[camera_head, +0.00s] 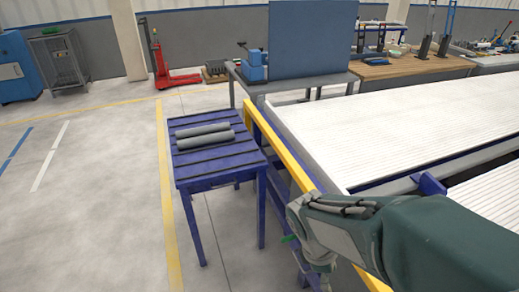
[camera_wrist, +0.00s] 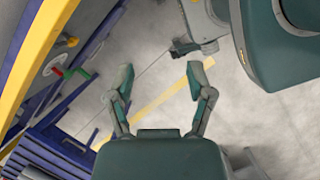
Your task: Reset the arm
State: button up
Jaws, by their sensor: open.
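In the head view, two grey pipes lie side by side on the slatted blue table; I see a rear pipe (camera_head: 202,129) and a front pipe (camera_head: 206,141). The blue table (camera_head: 215,170) stands left of the conveyor. My arm is folded at the lower right of the head view, and my gripper cannot be made out there. In the wrist view my gripper (camera_wrist: 160,76) is open, its two fingers apart with nothing between them. Floor shows beyond the fingers.
A yellow-edged conveyor (camera_head: 380,120) fills the right side. A workbench with a blue vise (camera_head: 252,68) stands behind the table. Open floor (camera_head: 85,215) lies to the left. A blue frame with a red and green handle (camera_wrist: 73,74) shows left in the wrist view.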

jog(key=s+r+m+t+y, duration=0.3)
jog(key=r+m+t, duration=0.3)
jog(key=r+m, duration=0.7)
jog(key=shift+s+d+m+t+y, duration=0.3)
jog(key=shift+s+d+m+t, duration=0.15)
jog(key=shift+s+m, duration=0.15)
